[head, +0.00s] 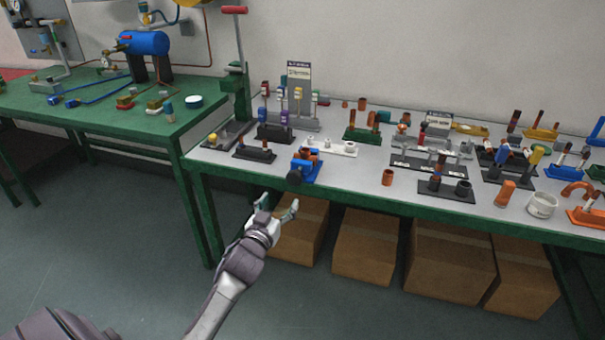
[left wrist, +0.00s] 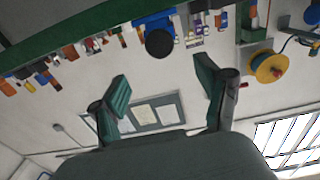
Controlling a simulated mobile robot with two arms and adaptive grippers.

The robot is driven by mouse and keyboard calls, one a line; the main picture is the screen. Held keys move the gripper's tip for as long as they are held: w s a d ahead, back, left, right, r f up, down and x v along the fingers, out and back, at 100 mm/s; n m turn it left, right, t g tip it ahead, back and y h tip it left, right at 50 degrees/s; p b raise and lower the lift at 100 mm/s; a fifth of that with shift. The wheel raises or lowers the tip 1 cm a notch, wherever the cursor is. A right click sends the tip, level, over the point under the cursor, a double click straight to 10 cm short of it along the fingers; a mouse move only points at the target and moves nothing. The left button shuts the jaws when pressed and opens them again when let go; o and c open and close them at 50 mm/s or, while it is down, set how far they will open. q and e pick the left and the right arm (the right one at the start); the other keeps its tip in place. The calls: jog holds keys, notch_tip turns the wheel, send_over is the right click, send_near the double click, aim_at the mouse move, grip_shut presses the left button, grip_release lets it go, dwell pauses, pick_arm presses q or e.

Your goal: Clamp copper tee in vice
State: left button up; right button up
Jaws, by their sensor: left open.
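The blue vice (head: 309,172) stands at the front edge of the right-hand table, with a black round knob (head: 294,177) facing me. A copper-coloured piece (head: 313,154) shows at the top of the vice; it looks like the tee, but I cannot tell whether the jaws grip it. My left gripper (head: 278,206) is open and empty, in front of and below the table edge, apart from the vice. In the left wrist view the open fingers (left wrist: 162,75) frame empty space, with the vice's black knob (left wrist: 160,43) beyond them. My right gripper is not in view.
The right-hand table (head: 345,184) holds racks of fittings and a short copper coupling (head: 387,177) right of the vice. A green press with a red handle (head: 234,10) stands at its left end. Cardboard boxes (head: 366,245) sit underneath. The floor in front is clear.

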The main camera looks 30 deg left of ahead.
aim_at(295, 180)
pick_arm(q)
jog(key=x, duration=1.2)
jog(key=c, duration=1.1)
jog(key=shift+c, duration=0.2)
jog(key=shift+m, duration=0.3)
jog(key=m+b, duration=0.1)
jog(key=m, duration=0.4)
jog(key=shift+d, duration=0.15)
jog(key=m, duration=0.5)
jog(key=shift+f+m, duration=0.1)
jog(key=shift+m, duration=0.3)
jog(key=shift+d, duration=0.1)
